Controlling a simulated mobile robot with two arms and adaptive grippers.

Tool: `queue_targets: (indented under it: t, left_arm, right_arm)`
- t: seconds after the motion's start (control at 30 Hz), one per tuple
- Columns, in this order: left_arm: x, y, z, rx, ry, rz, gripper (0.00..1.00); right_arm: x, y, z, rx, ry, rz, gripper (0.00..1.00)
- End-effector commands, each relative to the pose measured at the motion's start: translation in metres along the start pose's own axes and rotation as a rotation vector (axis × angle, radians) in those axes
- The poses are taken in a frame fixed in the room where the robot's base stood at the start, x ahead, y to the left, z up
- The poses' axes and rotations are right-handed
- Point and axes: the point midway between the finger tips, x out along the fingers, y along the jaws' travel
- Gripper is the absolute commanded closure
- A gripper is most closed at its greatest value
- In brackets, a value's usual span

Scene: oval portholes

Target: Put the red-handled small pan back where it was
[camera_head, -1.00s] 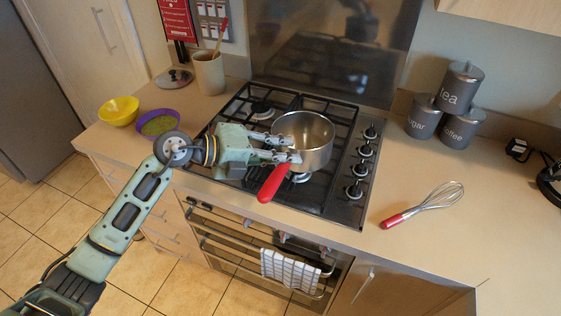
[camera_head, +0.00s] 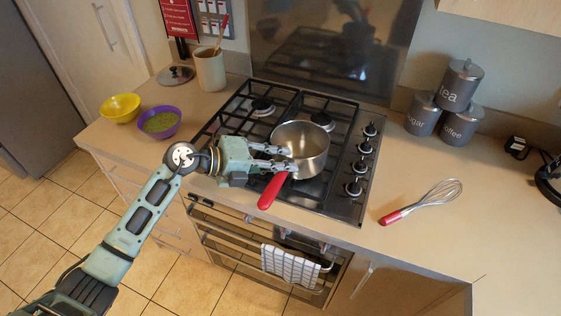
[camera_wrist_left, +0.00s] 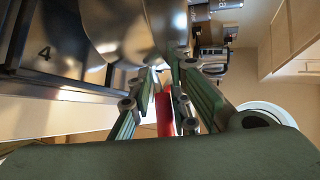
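The small pan (camera_head: 312,160) is a silver pot with a red handle (camera_head: 272,191) pointing toward the front edge of the hob. It is upright at the front right of the black hob grates; whether it touches the grate I cannot tell. My left gripper (camera_head: 289,158) comes in from the left, its fingers closed around the handle's inner end, close to the pan's wall. In the left wrist view the red handle (camera_wrist_left: 165,115) shows between the two fingers (camera_wrist_left: 163,95). The front right burner is hidden under the pan. My right gripper is not in view.
The hob (camera_head: 342,205) has knobs along its right side. A red-handled whisk (camera_head: 425,202) lies on the counter to the right. Grey canisters (camera_head: 458,88), a purple bowl (camera_head: 159,123), a yellow bowl (camera_head: 120,108) and a utensil pot (camera_head: 210,70) stand apart. A towel (camera_head: 290,268) hangs in front.

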Motion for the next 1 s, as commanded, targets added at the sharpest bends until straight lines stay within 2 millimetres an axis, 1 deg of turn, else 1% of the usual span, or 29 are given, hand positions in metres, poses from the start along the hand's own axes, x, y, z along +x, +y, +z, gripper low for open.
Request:
queue_targets:
  t: [0.03,0.2,0.47,0.57,0.67,0.77,1.0]
  left_arm:
    - [0.0,0.0,0.0,-0.001,0.0,0.0,0.78]
    - [0.0,-0.001,0.0,-0.001,-0.001,0.0,0.65]
    - [0.0,-0.001,0.0,-0.001,0.0,0.0,0.65]
    - [-0.002,-0.005,0.001,0.0,-0.001,0.0,0.65]
    - [-0.014,0.0,0.001,0.001,-0.003,0.002,0.65]
    - [-0.033,0.0,0.001,0.003,-0.003,0.003,0.65]
    - [-0.085,0.001,0.001,0.001,-0.003,0.005,0.65]
  right_arm:
    - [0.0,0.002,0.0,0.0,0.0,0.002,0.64]
    - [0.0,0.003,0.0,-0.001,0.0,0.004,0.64]
    - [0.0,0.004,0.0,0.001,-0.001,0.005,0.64]
    - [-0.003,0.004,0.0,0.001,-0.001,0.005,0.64]
    - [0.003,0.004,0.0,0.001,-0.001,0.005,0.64]
    - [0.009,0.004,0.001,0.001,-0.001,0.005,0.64]
    - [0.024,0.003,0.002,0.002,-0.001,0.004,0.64]
